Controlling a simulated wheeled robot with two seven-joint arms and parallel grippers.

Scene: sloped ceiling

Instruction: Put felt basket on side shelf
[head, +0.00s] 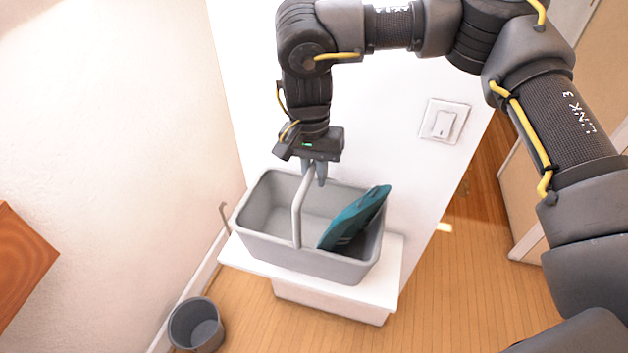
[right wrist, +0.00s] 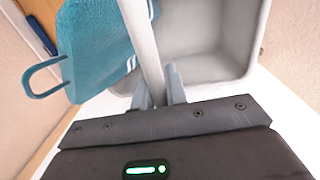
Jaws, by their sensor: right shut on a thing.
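The grey felt basket (head: 270,255) sits on a white side shelf (head: 393,270) against the wall, with its handle raised across the middle. A teal item with a loop (head: 355,217) leans inside its right end and sticks up above the rim. My right gripper (head: 316,178) comes from above and is shut on the basket's handle. In the right wrist view the handle (right wrist: 143,45) passes between the two fingers (right wrist: 160,90), with the teal item (right wrist: 98,45) at left and the basket's inside (right wrist: 205,35) at right. My left gripper is in neither view.
A dark grey bin (head: 195,325) stands on the wooden floor below and left of the shelf. A light switch (head: 445,122) is on the wall right of the basket. A wooden furniture corner (head: 22,250) shows at far left. Open floor lies right of the shelf.

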